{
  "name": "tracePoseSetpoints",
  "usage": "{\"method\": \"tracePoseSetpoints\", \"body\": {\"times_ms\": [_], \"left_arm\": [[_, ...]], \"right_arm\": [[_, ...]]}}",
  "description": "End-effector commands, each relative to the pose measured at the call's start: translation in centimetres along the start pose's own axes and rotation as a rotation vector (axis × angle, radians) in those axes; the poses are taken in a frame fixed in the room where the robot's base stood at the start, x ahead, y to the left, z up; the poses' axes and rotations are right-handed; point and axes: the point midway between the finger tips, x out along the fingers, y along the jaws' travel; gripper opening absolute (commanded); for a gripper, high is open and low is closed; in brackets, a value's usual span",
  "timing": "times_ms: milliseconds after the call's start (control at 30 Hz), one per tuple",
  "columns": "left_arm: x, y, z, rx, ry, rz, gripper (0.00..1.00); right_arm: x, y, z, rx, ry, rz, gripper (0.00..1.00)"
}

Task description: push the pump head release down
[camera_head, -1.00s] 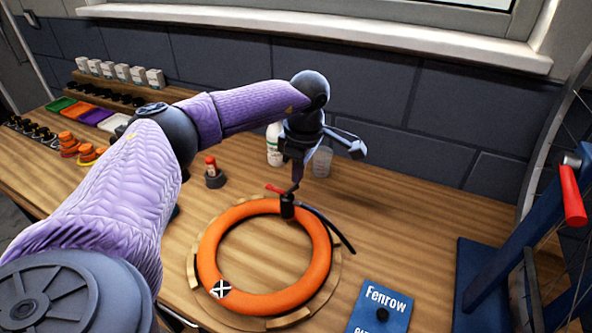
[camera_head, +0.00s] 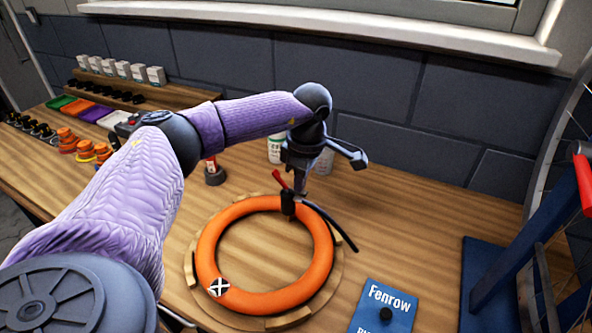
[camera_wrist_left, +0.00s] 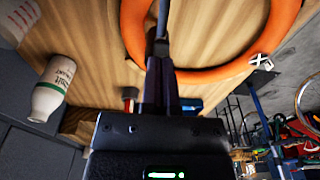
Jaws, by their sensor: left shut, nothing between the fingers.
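The black pump head (camera_head: 288,205) sits on the far side of the orange tyre ring (camera_head: 208,245), with a black hose (camera_head: 333,226) running off to the right. Its red release lever (camera_head: 278,180) stands tilted steeply up to the left. My left gripper (camera_head: 298,190) is shut and empty, pointing down just above and right of the pump head. I cannot tell whether the fingertips touch it. In the left wrist view the shut fingers (camera_wrist_left: 159,50) point toward the ring (camera_wrist_left: 220,68); the lever is hidden there. My right gripper is not in view.
A white bottle (camera_head: 275,150) and a clear cup (camera_head: 325,160) stand behind my gripper. A red-topped item (camera_head: 213,172) is to the left. A blue Fenrow card (camera_head: 384,309) lies in front, and a blue stand (camera_head: 490,275) is at right. The bench between is clear.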

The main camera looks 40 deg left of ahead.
Motion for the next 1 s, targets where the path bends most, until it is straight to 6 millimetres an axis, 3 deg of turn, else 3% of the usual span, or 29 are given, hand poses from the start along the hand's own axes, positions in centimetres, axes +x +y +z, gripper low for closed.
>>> {"method": "tracePoseSetpoints", "body": {"times_ms": [200,500,800,1000], "left_arm": [[-1.5,0.0,2.5,0.002,-0.001,0.002,0.00],[-1.6,0.0,2.5,0.000,-0.001,0.002,0.00],[-7.7,0.1,2.5,0.000,-0.002,0.004,0.00],[-10.6,0.0,2.5,-0.001,-0.001,0.002,0.00]], "right_arm": [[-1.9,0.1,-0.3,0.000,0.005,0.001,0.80],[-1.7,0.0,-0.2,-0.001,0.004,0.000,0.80],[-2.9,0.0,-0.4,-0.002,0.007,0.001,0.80],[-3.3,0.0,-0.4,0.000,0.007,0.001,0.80]]}}
